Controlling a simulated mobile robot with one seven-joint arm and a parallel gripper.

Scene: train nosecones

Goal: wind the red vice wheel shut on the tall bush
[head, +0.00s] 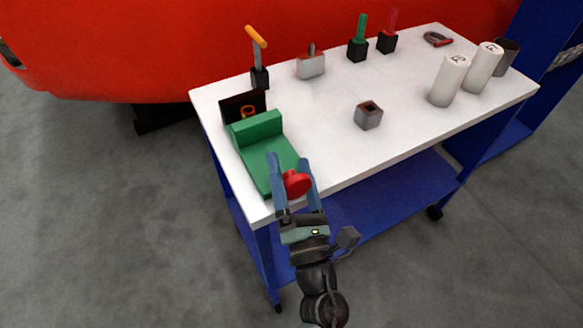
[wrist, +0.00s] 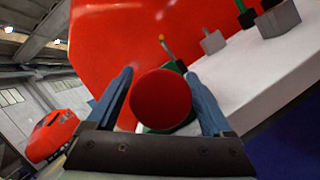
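The green vice (head: 268,160) lies along the left end of the white table. Its red wheel (head: 296,183) is at the near end and also shows in the wrist view (wrist: 161,99). The orange-copper bush (head: 248,112) stands between the dark far jaw (head: 232,107) and the green jaw block (head: 256,127). Its lower part is hidden, and I cannot tell whether the jaws touch it. My gripper (head: 288,161) is open, with one blue finger on each side of the wheel. I cannot tell whether either finger touches the wheel.
Behind the vice stand an orange-handled tool (head: 257,60), a grey block (head: 311,66) and green and red-handled tools. A hollow grey block (head: 368,115) sits mid-table, with pale cylinders (head: 449,81) at right. The large red body (head: 150,50) rises behind the table.

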